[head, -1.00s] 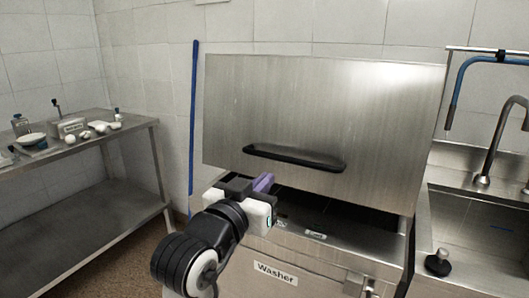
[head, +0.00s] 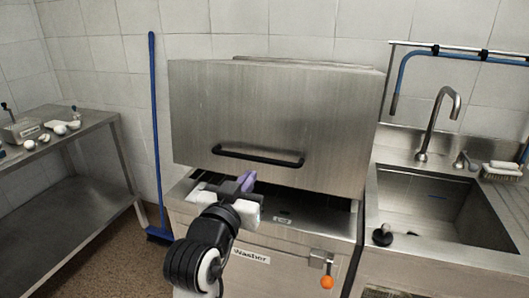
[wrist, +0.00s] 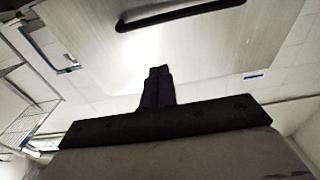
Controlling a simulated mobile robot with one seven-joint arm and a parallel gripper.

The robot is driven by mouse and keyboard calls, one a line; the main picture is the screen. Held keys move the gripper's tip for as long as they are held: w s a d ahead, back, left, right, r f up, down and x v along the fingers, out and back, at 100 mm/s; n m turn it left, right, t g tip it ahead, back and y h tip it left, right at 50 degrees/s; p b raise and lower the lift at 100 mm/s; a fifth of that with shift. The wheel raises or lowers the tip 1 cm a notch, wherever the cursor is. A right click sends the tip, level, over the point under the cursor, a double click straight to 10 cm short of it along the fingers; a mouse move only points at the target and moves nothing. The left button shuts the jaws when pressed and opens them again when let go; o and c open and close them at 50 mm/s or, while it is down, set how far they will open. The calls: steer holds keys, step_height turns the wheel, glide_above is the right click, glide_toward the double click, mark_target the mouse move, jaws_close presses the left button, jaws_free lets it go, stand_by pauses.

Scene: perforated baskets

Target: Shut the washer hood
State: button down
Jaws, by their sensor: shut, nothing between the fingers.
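The washer hood (head: 270,105) is a large steel box front, raised above the washer body (head: 300,262) with a dark gap under its lower edge. Its black bar handle (head: 258,157) runs across the lower part of the hood. My gripper (head: 246,181), with purple fingers, is shut and empty. In the head view it shows just below the left part of the handle. In the wrist view the shut fingers (wrist: 158,88) point up toward the hood face, and the handle (wrist: 180,14) lies beyond their tips, apart from them in the picture.
A steel sink (head: 440,205) with a tap (head: 436,120) stands at the right. A steel table (head: 75,140) with small items is at the left. A blue-handled broom (head: 156,130) leans on the wall between table and washer. An orange knob (head: 327,282) sits on the washer front.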

steer(key=shift+w+d+r+p, duration=0.15)
steer(key=shift+w+r+p, duration=0.1)
steer(key=shift+p, duration=0.8)
steer(key=w+d+f+p, duration=0.2)
steer(key=w+d+f, duration=0.1)
steer(key=w, duration=0.7)
steer(key=shift+f, duration=0.1)
steer(key=w+f+b, duration=0.1)
steer(key=f+b, duration=0.1)
steer(key=f, duration=0.1)
steer(key=w+f+b, duration=0.1)
steer(key=f+b, duration=0.2)
steer(key=w+d+f+b, duration=0.1)
steer(key=f+b, duration=0.1)
steer(key=f, duration=0.2)
steer(key=shift+w+d+b, duration=0.1)
steer(key=shift+w+b, duration=0.05)
steer(key=shift+b, duration=0.2)
steer(key=shift+f, duration=0.15)
